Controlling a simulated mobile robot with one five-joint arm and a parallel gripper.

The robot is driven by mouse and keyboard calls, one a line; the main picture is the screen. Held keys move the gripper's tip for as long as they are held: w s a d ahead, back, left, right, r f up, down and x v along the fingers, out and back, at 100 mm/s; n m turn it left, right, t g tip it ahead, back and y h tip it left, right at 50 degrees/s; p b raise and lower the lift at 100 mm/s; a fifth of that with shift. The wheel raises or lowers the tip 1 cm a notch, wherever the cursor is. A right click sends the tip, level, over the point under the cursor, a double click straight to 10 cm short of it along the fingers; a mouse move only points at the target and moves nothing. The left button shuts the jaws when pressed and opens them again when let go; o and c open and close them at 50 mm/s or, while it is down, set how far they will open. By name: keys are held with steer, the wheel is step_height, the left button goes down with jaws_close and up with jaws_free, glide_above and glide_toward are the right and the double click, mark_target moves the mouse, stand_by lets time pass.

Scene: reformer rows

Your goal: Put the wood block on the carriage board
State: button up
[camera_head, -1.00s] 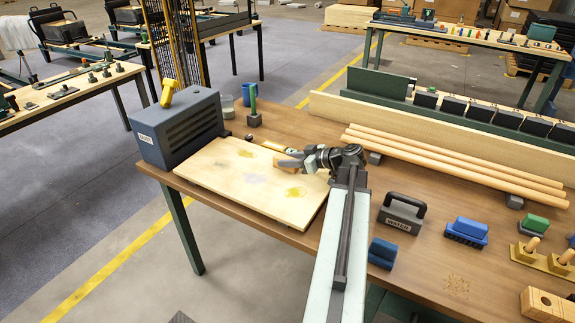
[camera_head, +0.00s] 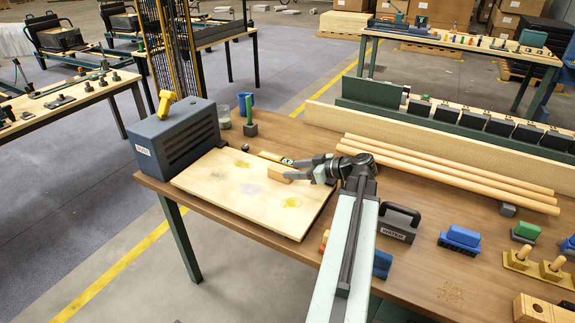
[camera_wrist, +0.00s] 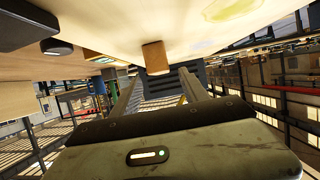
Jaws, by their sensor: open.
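The carriage board (camera_head: 225,204) is a pale wooden panel with yellowish stains, lying on the workbench. The small tan wood block (camera_head: 279,174) is on the board, near its back right part. In the wrist view the block (camera_wrist: 155,57) appears to touch the board surface (camera_wrist: 110,22), which shows along the top of the picture. My gripper (camera_head: 293,169) is low over the board, just right of the block. Its fingers are open, spread to either side of the block with gaps showing in the wrist view (camera_wrist: 157,85).
A blue-grey box (camera_head: 180,137) with a yellow handle stands at the board's left end. A yellow level (camera_head: 278,158) lies behind the board. The board's front left is clear.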

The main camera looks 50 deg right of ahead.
steer(key=p+v, duration=0.1)
steer(key=v, duration=0.5)
steer(key=shift+s+d+r+p, duration=0.1)
steer(key=shift+s+r+p, duration=0.05)
steer(key=shift+p, duration=0.25)
steer(key=shift+s, duration=0.2)
